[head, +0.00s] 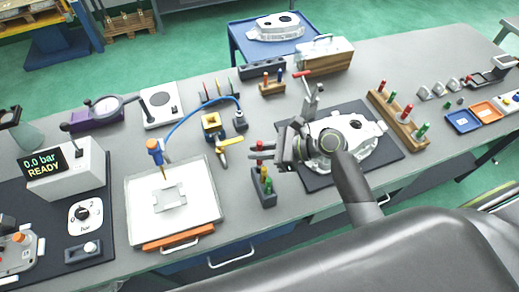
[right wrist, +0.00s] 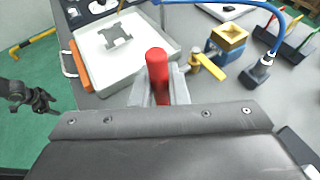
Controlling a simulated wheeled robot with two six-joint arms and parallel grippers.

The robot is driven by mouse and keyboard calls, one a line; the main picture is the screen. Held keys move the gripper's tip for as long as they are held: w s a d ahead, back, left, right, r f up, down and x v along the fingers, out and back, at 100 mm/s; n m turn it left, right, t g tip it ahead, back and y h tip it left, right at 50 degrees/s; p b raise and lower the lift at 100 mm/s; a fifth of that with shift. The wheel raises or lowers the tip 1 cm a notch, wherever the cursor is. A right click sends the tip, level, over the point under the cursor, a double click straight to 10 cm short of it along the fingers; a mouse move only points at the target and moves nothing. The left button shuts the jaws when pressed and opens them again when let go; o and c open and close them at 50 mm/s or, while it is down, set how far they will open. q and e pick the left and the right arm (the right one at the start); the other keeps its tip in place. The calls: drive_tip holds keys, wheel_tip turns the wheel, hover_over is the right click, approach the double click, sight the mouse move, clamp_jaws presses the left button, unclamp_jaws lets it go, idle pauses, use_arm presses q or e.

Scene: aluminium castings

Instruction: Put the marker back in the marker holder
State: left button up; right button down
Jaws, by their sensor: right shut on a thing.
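My right gripper (head: 259,153) is shut on the red marker (head: 259,146). In the right wrist view the red marker (right wrist: 157,70) stands up between the two grey fingers (right wrist: 160,92). In the head view the marker is at the dark grey marker holder (head: 263,200), over its far end. Yellow and green markers (head: 267,184) stand in the holder nearer the front. Whether the red marker's lower end is inside a slot is hidden. A dark gripper, apparently my left (right wrist: 35,98), shows at the left edge of the right wrist view; its jaws are unclear.
A white tray (head: 140,225) with a grey plate lies left of the holder. A yellow-handled valve (head: 222,152) and blue hose (head: 190,108) are behind. A casting (head: 372,150) on a dark mat and a wooden peg rack (head: 385,105) are to the right.

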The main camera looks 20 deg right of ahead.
sight(260, 165)
drive_tip(key=shift+p, duration=0.5)
drive_tip(key=shift+f+b, duration=1.6)
drive_tip(key=shift+f, duration=1.95)
drive_tip(key=c, duration=1.3)
unclamp_jaws()
drive_tip(key=shift+c, duration=0.2)
drive_tip(key=shift+d, duration=0.1)
drive_tip(key=b+v, duration=0.3)
drive_tip(key=v, duration=1.4)
drive_tip(key=shift+s+d, duration=0.1)
drive_tip(key=shift+d, duration=0.05)
